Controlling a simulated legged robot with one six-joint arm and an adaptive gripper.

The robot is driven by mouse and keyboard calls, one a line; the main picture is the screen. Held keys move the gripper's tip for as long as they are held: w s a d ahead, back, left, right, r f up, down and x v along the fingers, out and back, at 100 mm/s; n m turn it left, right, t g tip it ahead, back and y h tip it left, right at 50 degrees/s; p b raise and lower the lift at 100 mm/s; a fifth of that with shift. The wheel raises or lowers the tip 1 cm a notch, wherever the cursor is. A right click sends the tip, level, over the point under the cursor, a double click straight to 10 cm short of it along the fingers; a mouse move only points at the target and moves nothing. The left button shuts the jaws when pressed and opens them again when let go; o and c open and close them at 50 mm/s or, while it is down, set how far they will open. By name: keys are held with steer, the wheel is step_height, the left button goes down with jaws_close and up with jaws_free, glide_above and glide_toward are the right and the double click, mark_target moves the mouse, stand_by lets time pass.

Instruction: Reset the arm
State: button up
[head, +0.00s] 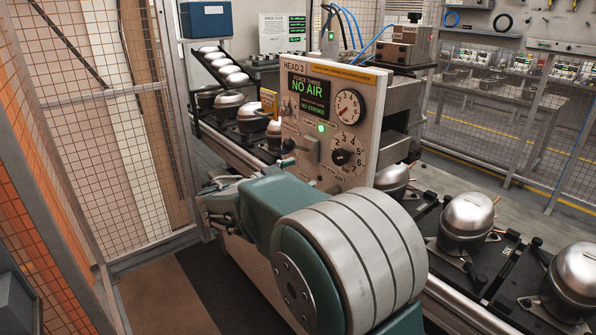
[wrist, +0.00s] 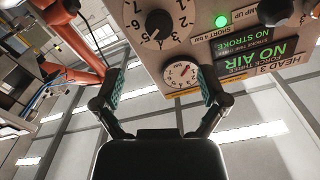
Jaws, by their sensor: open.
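My arm (head: 345,255), green with a large banded grey joint, fills the lower middle of the head view in front of the HEAD 3 control panel (head: 325,145). My gripper (wrist: 160,84) shows in the wrist view with its two fingers spread apart and nothing held between them. In the head view I cannot make out the fingers. The panel (wrist: 192,48) appears upside down in the wrist view, behind the fingertips, with the right finger overlapping its edge. Its display (head: 307,92) reads NO AIR, and a green lamp (head: 321,127) is lit.
Silver domed compressors (head: 466,218) sit on black pallets along the conveyor at right; more (head: 228,105) stand behind the panel at left. A mesh fence (head: 85,120) closes the left side. An orange arm-like machine (wrist: 75,60) shows at left in the wrist view.

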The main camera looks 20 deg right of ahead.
steer(key=s+d+f+n+g+y, duration=0.2)
steer(key=s+n+y, duration=0.2)
steer(key=s, duration=0.5)
steer(key=s+d+f+n+g+y, duration=0.15)
steer(key=s+n+y, duration=0.25)
steer(key=s, duration=0.4)
steer(key=s+a+f+n+t+y, duration=0.3)
steer(key=s+a+f+n+y, duration=0.2)
steer(key=s+a+n+y, duration=0.4)
steer(key=s+n, duration=0.1)
steer(key=s, duration=0.3)
steer(key=shift+a, duration=0.15)
steer(key=shift+s+f, duration=0.1)
